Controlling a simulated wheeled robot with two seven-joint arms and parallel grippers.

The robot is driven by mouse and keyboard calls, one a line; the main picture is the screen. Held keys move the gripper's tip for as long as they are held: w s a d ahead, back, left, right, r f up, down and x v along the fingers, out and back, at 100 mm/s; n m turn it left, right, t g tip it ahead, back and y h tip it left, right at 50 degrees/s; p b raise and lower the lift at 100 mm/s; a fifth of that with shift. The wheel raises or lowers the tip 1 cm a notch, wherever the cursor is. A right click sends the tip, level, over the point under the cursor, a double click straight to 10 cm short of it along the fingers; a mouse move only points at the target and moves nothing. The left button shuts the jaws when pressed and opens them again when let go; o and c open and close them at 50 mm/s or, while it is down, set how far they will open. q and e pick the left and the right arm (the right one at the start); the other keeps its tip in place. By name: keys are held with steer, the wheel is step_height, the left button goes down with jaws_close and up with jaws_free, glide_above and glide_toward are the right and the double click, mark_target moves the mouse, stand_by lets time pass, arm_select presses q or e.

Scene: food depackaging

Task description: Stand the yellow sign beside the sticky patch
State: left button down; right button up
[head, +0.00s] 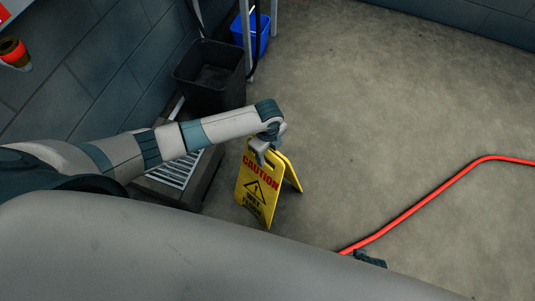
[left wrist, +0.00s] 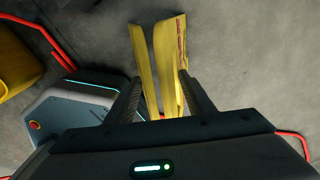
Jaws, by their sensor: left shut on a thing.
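The yellow caution sign (head: 254,197) is upright and A-shaped, its two panels a little apart at the bottom. My left gripper (head: 266,148) is shut on its top edge. In the left wrist view the sign (left wrist: 168,65) shows between the two fingers (left wrist: 155,100). I cannot tell whether its feet touch the floor. No sticky patch can be made out in either view.
A black bin (head: 208,88) and a blue bin (head: 262,38) stand by the wall, near a floor grate (head: 176,172). A red hose (head: 425,204) crosses the floor at right. A yellow object (left wrist: 18,65) shows at left in the wrist view. Open floor lies beyond the sign.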

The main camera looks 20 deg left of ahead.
stand_by(0.4)
arm_select(q)
steer(key=c, duration=0.8)
jaws_free()
steer(key=shift+c, duration=0.2)
arm_select(e)
steer(key=shift+r, duration=0.1)
arm_select(q)
step_height(320, 180, up, 12)
steer(key=p, duration=0.1)
arm_select(e)
steer(key=f, duration=0.3)
steer(key=shift+s+d+f, duration=0.1)
steer(key=shift+s+d, duration=0.1)
steer(key=shift+s, duration=0.2)
steer(key=shift+s, duration=0.1)
